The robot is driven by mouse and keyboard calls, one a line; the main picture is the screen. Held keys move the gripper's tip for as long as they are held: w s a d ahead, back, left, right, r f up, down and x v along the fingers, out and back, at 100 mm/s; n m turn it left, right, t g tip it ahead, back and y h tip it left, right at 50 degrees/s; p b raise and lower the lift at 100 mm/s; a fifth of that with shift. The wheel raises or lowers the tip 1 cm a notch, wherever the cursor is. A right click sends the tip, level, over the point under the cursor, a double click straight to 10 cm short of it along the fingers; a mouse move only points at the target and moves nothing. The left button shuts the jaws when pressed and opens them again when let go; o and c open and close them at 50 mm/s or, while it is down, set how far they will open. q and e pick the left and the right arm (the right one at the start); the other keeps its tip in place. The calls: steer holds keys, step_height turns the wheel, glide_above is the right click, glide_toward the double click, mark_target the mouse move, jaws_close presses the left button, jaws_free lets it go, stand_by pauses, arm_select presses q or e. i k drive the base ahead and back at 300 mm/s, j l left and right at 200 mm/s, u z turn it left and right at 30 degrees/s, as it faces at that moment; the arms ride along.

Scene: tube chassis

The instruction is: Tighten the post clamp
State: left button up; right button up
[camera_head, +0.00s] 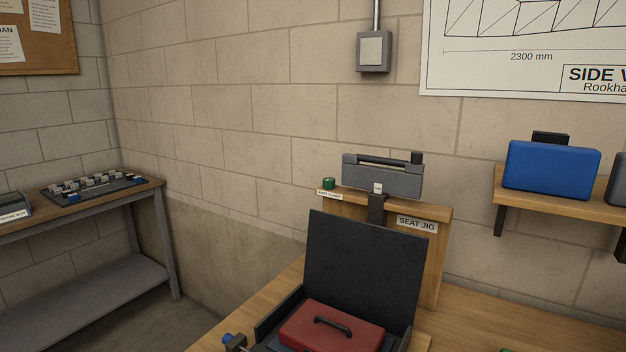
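A wooden upright labelled SEAT JIG (432,262) stands at the back of the bench. A dark post (376,210) on it carries a grey bar-shaped head (383,180) with a black rod along its top. A small green knob (328,183) sits at the upright's upper left, above a small white label (329,194) that is hard to read and may say post clamp. I cannot tell from here whether the clamp is tight or loose. Neither of my grippers is in view.
A black case (362,262) stands open on the bench, with a red box (331,328) with a handle inside. A blue knob (235,341) is at its left. A shelf (560,201) at right holds a blue case (551,171). A side table (149,190) stands left.

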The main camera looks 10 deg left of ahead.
mark_target(327, 183)
steer(key=i+j, duration=0.1)
steer(key=j, duration=0.35)
steer(key=i+j, duration=0.1)
steer(key=j, duration=0.35)
steer(key=i+j, duration=0.1)
steer(key=j, duration=0.35)
steer(key=i+j, duration=0.1)
steer(key=j, duration=0.35)
steer(key=i+j, duration=0.1)
steer(key=j, duration=0.75)
steer(key=i, duration=0.05)
